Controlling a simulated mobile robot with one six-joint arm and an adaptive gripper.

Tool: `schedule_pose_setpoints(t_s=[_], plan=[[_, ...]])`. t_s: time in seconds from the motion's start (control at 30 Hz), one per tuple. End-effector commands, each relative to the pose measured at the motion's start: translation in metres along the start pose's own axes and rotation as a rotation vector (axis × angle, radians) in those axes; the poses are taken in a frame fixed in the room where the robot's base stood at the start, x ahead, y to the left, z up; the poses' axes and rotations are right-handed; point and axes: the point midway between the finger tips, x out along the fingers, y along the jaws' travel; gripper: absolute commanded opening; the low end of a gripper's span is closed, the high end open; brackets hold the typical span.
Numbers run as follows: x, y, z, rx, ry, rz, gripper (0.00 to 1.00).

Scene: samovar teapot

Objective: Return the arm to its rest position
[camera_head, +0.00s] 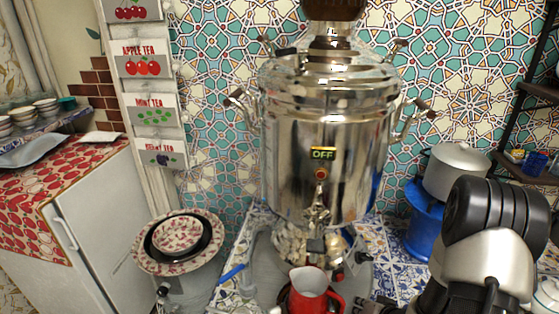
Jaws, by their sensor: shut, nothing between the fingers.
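My arm (490,235), black and silver, rises at the lower right. Dark parts at the bottom edge, left of the arm, look like the end of my gripper (374,304); the frame cuts off most of it. It is shut and empty, just right of a red teapot (310,290). I cannot tell whether they touch. The red teapot stands upright below the tap of a large silver samovar (325,150), with its handle to the right. The samovar's display reads OFF, above a red button.
A white pot (455,170) on a blue stand (424,222) is close behind my arm. Dark shelves (540,90) hang at the right. Stacked plates (205,240), a blue-handled item (232,273) and a white cabinet (100,215) are on the left. Tiled wall (220,100) closes the back.

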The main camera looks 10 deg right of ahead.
Motion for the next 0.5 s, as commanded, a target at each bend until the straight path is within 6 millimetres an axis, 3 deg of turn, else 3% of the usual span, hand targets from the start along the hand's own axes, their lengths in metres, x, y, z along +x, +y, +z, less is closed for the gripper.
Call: schedule_pose_setpoints(t_s=[0.17,0.3,0.5], plan=[[-0.027,-0.014,-0.037,-0.110,0.000,0.096,0.00],[-0.070,-0.036,-0.070,-0.215,-0.015,0.213,0.00],[-0.144,-0.077,-0.090,-0.306,-0.049,0.333,0.00]])
